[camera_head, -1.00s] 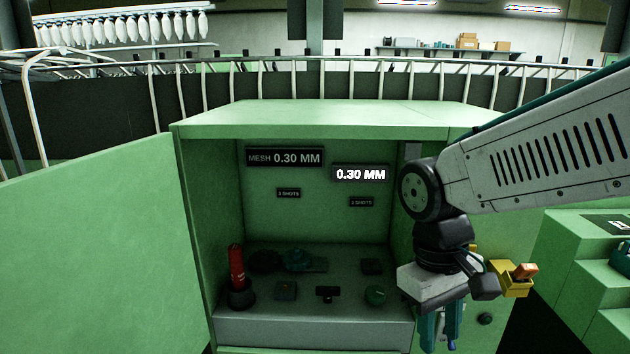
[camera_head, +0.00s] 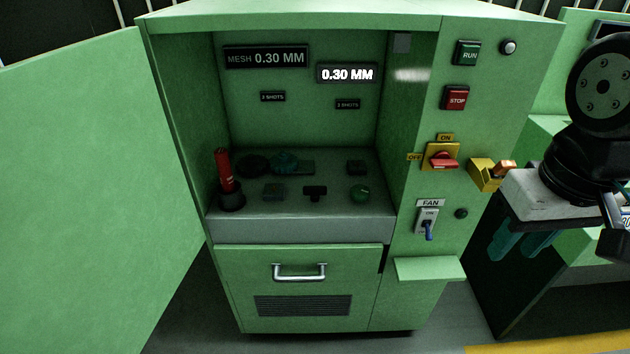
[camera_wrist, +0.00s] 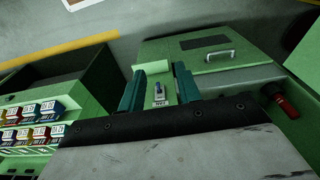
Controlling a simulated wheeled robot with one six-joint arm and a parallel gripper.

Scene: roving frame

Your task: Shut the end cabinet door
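The green cabinet (camera_head: 262,300) stands in the middle of the head view with its upper compartment open to view. Its large flat green door (camera_head: 85,190) is swung wide open at the left, its free edge cut off by the picture. My gripper (camera_head: 525,244) is at the right of the cabinet, far from the door and pointing down. In the wrist view my gripper (camera_wrist: 159,92) has its two teal fingers apart with nothing held. The fan switch (camera_wrist: 158,94) shows beyond and between them. The door is not recognisable in the wrist view.
Inside are a red cylinder (camera_head: 226,172), several small parts and a lit 0.30 MM sign (camera_head: 346,74). A drawer handle (camera_head: 300,272) protrudes below.

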